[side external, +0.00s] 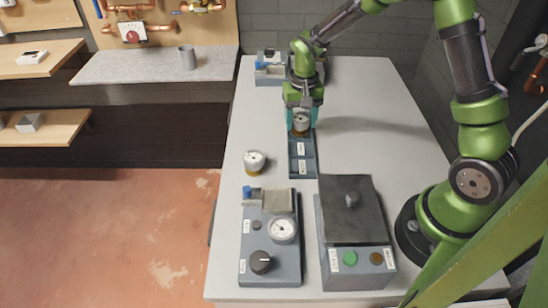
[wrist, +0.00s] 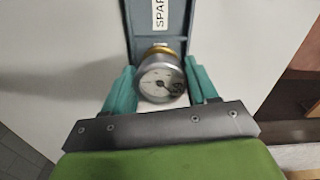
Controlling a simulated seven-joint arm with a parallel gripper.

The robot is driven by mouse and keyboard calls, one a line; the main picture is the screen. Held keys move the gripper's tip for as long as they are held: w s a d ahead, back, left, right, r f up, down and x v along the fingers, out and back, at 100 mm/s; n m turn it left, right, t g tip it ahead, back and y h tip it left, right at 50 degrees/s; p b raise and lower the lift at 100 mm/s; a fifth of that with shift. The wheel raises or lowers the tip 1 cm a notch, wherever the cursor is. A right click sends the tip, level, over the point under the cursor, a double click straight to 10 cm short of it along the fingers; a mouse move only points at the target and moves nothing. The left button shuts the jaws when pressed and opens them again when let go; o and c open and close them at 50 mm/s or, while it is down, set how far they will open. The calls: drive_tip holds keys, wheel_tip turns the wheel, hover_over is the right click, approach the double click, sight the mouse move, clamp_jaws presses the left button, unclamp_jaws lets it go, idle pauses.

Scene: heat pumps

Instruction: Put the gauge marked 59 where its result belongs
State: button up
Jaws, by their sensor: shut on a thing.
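My gripper (side external: 301,117) is shut on a gauge with a white dial and brass base (side external: 301,122). In the wrist view the same gauge (wrist: 160,84) sits between the teal fingers of my gripper (wrist: 160,88); a dark number on its dial is too blurred to read surely. The gauge is at the far end of a blue-grey tray (side external: 303,179); I cannot tell if it touches the tray. The tray has white labels, and one in the wrist view (wrist: 160,14) begins "SPAR". A second white gauge (side external: 255,161) stands on the table left of the tray.
A grey test device with a dial and black knob (side external: 262,262) stands at the front left. Beside it is a box with a dark top and green and brown buttons (side external: 350,258). Another device with a blue part (side external: 268,72) stands behind my gripper. The table's right side is clear.

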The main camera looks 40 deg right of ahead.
sight(301, 118)
drive_tip(key=shift+f, duration=0.35)
drive_tip(key=o, duration=1.4)
drive_tip(key=shift+o, duration=0.2)
drive_tip(key=shift+f, duration=0.1)
wheel_tip(301, 118, up, 17)
drive_tip(key=s+a+r+n+t+y, duration=0.1)
drive_tip(key=s+a+r+t, duration=0.1)
drive_tip(key=s, duration=0.7)
drive_tip(key=s+a+r+n+t+y, duration=0.1)
drive_tip(key=s+a+r+t, duration=0.2)
drive_tip(key=s, duration=0.5)
drive_tip(key=shift+s+a+n+t, duration=0.4)
drive_tip(key=shift+a+t, duration=0.35)
drive_tip(key=shift+t, duration=0.35)
